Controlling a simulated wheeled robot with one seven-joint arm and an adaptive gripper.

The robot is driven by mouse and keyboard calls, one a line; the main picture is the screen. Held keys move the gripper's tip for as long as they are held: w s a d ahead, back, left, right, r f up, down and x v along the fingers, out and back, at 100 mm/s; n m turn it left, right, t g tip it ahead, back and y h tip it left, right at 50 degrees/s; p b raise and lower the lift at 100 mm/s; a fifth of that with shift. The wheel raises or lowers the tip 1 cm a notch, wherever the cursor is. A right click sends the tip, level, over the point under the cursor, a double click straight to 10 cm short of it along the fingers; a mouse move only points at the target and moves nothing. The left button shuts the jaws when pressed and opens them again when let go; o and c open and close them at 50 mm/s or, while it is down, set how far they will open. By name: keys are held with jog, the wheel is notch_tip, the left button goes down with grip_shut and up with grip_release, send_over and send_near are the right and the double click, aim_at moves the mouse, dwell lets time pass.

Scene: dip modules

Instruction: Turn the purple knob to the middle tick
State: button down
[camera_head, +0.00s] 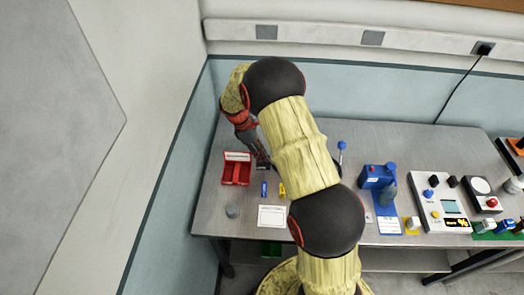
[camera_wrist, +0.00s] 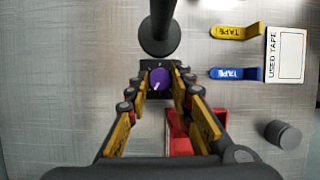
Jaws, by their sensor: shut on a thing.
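The purple knob (camera_wrist: 160,78) shows in the wrist view on a small black block (camera_wrist: 153,64). A pale pointer line on the knob slants toward the lower left. My gripper (camera_wrist: 160,84) has one finger on each side of the knob and is closed on it. The ticks around the knob cannot be made out. In the head view my gripper (camera_head: 257,154) reaches down beside the black block (camera_head: 263,166), and the knob is hidden there.
A red tray (camera_head: 236,171) stands close to the left of my gripper. A blue tape strip (camera_head: 264,188), a yellow one (camera_head: 282,189), a white card (camera_head: 271,217) and a grey cylinder (camera_head: 232,211) lie nearer. A dark post (camera_wrist: 159,32) stands beside the block.

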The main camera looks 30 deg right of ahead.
jog(key=m+y+p, duration=0.1)
jog(key=m, duration=0.2)
jog(key=m+g+y+p, duration=0.1)
jog(key=m, duration=0.2)
jog(key=shift+w+d+g, duration=0.1)
jog(key=shift+d+g, duration=0.1)
jog(key=shift+g, duration=0.1)
jog(key=m+y+p, duration=0.1)
jog(key=m+y, duration=0.1)
jog(key=m, duration=0.3)
jog(key=shift+d+m, duration=0.1)
jog(key=shift+m, duration=0.3)
jog(key=c, duration=1.6)
grip_release()
jog(key=shift+c, duration=0.2)
jog(key=shift+o, duration=0.4)
jog(key=v, duration=1.2)
jog(key=shift+d, duration=0.15)
